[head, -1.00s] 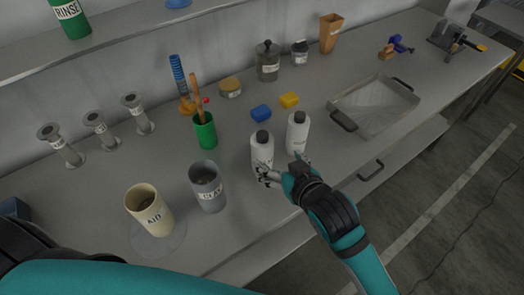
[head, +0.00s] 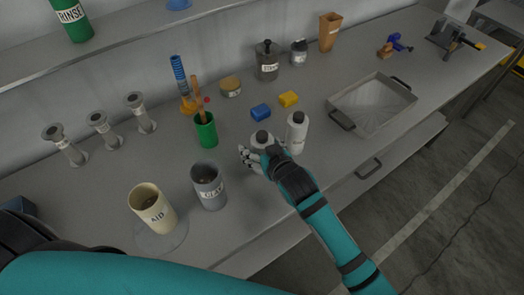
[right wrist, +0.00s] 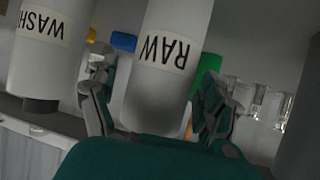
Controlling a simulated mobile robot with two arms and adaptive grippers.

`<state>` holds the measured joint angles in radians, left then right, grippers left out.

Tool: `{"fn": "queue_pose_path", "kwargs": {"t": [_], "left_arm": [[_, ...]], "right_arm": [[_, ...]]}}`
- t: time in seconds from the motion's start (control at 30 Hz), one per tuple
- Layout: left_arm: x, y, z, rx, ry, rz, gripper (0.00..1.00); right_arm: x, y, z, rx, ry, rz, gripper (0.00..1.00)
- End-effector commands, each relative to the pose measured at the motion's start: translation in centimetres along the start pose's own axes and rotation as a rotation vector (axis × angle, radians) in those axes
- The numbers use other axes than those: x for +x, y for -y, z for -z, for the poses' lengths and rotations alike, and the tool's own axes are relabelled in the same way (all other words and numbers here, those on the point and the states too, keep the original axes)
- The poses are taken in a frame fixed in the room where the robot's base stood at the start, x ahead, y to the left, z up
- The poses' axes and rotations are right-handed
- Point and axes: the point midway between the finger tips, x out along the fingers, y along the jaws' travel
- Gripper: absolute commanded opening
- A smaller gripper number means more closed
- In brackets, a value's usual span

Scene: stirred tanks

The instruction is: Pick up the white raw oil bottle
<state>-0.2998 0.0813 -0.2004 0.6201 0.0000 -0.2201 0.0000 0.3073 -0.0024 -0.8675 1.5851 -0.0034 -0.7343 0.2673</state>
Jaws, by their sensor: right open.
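The white raw oil bottle (right wrist: 165,95), labelled RAW, stands between the two spread fingers of my right gripper (right wrist: 158,105) in the right wrist view. In the head view the dark cap and white shoulder of this bottle (head: 262,143) show above my right gripper (head: 256,157), which hides its lower part. The gripper is open around the bottle; whether a finger touches it I cannot tell. My left arm crosses the bottom left of the head view, but its gripper is out of sight.
A similar white bottle labelled WASH (right wrist: 45,45) stands close beside; it also shows in the head view (head: 298,134). A grey cup (head: 208,187), a cream AID cup (head: 152,208) and a green cup (head: 206,131) stand left. A tray (head: 372,104) lies right.

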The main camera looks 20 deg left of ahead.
Motion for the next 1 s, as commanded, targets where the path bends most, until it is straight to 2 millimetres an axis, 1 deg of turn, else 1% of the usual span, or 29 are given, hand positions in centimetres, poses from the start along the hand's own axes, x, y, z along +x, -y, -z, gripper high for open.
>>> {"fn": "queue_pose_path", "kwargs": {"t": [0.07, 0.17, 0.6, 0.67, 1.0], "left_arm": [[0.02, -0.07, 0.04, 0.0, 0.0, -0.001, 0.4], [0.02, -0.15, 0.06, 0.0, -0.001, -0.002, 0.4], [0.02, -0.22, 0.09, 0.0, -0.001, -0.003, 0.4], [0.02, -0.21, 0.09, 0.0, -0.001, -0.003, 0.4], [0.17, -0.19, 0.07, -0.001, -0.001, -0.002, 0.4]], "right_arm": [[-0.02, 0.01, 0.0, 0.0, 0.0, 0.0, 0.82], [-0.03, 0.0, -0.01, 0.0, 0.0, 0.0, 0.71], [-0.05, -0.01, -0.02, 0.001, 0.0, 0.0, 0.13], [-0.05, 0.0, -0.03, 0.001, 0.001, 0.0, 0.06], [-0.21, 0.0, 0.48, 0.001, -0.005, 0.0, 0.06]]}}
